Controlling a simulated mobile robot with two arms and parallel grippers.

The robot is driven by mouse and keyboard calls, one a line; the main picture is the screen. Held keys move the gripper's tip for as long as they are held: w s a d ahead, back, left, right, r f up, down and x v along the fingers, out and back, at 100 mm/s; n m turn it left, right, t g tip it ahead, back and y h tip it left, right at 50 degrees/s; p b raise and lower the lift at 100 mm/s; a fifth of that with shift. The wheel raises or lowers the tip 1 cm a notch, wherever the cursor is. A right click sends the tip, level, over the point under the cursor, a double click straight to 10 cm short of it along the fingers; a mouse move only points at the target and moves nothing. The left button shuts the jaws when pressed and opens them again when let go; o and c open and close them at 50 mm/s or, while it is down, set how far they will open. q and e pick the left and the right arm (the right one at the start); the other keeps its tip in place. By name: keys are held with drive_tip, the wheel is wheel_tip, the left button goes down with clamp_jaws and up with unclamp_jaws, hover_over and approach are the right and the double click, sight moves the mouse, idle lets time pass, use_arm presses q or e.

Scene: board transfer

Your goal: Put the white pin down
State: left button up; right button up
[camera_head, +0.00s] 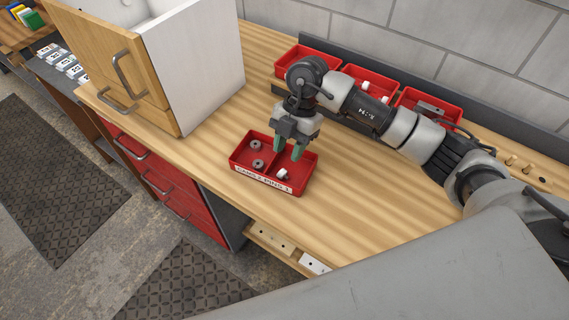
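A small red tray (303,183) with two compartments stands on the wooden worktop, its front label reading roughly "CAMS 2 PINS 1". A white pin (282,174) is in its right compartment. Two grey cams (256,154) are in the left compartment. My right gripper (288,155) points down over the right compartment. Its two green fingertips are apart with nothing visible between them, and the white pin shows below them. My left gripper is not in view.
Red bins stand along the back wall; the middle one (354,75) holds white pins, and the right one (429,97) holds a grey part. A cabinet (190,65) with a wooden front stands left of the tray. The worktop (350,200) right of the tray is clear.

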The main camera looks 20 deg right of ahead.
drive_tip(key=v, duration=0.6)
drive_tip(key=shift+f+b, duration=0.1)
drive_tip(key=shift+b, duration=0.2)
